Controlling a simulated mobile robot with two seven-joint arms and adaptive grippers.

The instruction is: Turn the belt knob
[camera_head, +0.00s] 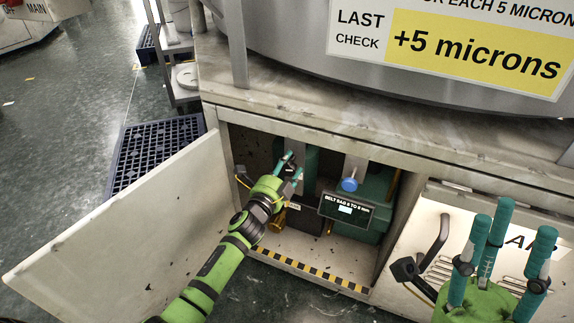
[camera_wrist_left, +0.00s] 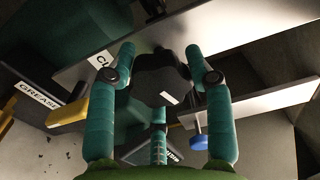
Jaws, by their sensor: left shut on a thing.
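My left gripper (camera_head: 292,165) reaches into the open cabinet under the machine. In the left wrist view its teal fingers (camera_wrist_left: 159,60) are shut around a dark lobed knob (camera_wrist_left: 160,82). The knob is mostly hidden by the fingers in the head view. A label partly covered by a finger sits beside it. A blue knob (camera_head: 349,184) on a metal bracket is to the right, above the belt sag display (camera_head: 345,209); it also shows in the left wrist view (camera_wrist_left: 198,142). My right gripper (camera_head: 505,225) is open and empty in front of the right cabinet door.
The left cabinet door (camera_head: 130,235) stands wide open to the left of my arm. A yellow-handled item by a GREASE label (camera_wrist_left: 40,94) is in the wrist view. Striped tape (camera_head: 310,270) marks the cabinet's front edge. The right door (camera_head: 445,225) has a black handle.

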